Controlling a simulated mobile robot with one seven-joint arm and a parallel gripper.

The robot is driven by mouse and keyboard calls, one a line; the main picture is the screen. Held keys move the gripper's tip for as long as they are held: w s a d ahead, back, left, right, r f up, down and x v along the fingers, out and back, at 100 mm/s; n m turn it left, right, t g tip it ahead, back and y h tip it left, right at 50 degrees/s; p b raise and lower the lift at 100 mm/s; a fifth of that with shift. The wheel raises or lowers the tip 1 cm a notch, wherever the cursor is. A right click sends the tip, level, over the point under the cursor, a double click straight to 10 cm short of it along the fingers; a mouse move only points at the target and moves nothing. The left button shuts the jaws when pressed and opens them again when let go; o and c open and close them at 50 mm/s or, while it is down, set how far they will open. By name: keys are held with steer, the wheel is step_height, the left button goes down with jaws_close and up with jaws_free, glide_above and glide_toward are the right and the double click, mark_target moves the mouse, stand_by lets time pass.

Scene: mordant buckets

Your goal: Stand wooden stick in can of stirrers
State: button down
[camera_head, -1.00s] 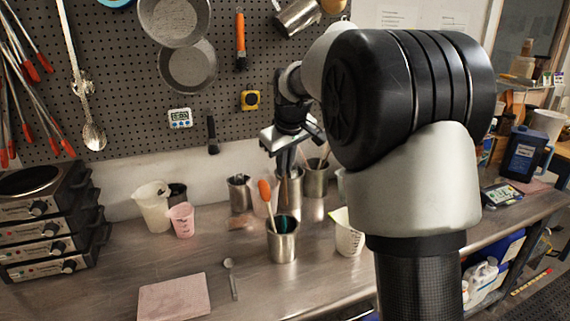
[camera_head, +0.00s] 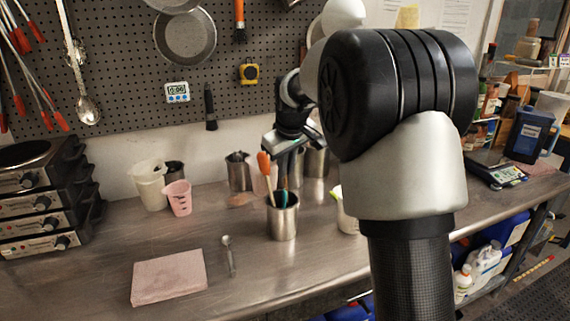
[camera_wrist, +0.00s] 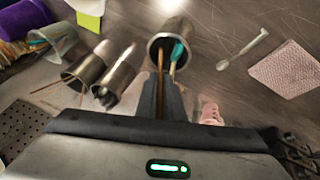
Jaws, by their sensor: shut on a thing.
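My gripper (camera_wrist: 161,112) is shut on a thin wooden stick (camera_wrist: 160,72), whose far end reaches the mouth of this can. I cannot tell how deep the stick goes. In the head view my gripper (camera_head: 284,165) is just above the can, and the stick is hard to make out there.
Other metal cans (camera_head: 238,172) stand behind, near the wall; thin sticks show in cans in the wrist view (camera_wrist: 84,72). A pink cup (camera_head: 178,198) and white jug (camera_head: 149,184) are left. A spoon (camera_head: 229,256) and pink block (camera_head: 168,277) lie in front.

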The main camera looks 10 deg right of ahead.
mark_target(286, 178)
steer(key=shift+s+d+b+x, duration=0.15)
steer(key=shift+b+x, duration=0.3)
steer(key=shift+x, duration=0.65)
steer(key=shift+s+d+b+x, duration=0.15)
steer(key=shift+b+x, duration=0.25)
steer(key=shift+x, duration=0.7)
steer(key=shift+a+f, duration=0.1)
steer(key=shift+f, duration=0.05)
steer(key=c, duration=1.8)
jaws_free()
steer(key=p+v, duration=0.1)
steer(key=v, duration=1.6)
steer(key=shift+s+r, duration=0.2)
steer(key=shift+r, duration=0.05)
